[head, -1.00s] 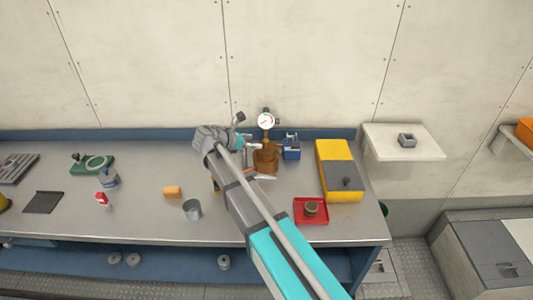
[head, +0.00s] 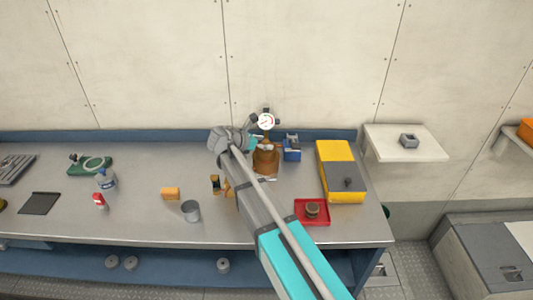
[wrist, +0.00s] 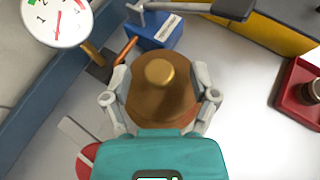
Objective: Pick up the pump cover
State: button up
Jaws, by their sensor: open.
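The pump cover (wrist: 160,98) looks like a round bronze-brown piece with a brass knob on top; in the wrist view it lies between my fingers. The head view shows a brown pump (head: 265,160) on the bench below the gauge, partly hidden by my arm. My gripper (wrist: 160,76) is open, with one finger on each side of the bronze piece. I cannot tell whether the fingers touch it. The teal gripper body hides its near edge.
A pressure gauge (head: 266,121) stands close behind the pump. A blue box (head: 291,153) is just right. A red tray (head: 323,217) and yellow case (head: 333,153) lie farther right. A grey cup (head: 191,210) and orange block (head: 170,193) are left.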

jog(key=shift+w+d+f, duration=0.15)
jog(key=shift+w+d, duration=0.05)
jog(key=shift+d, duration=0.15)
dwell(0.3)
grip_shut()
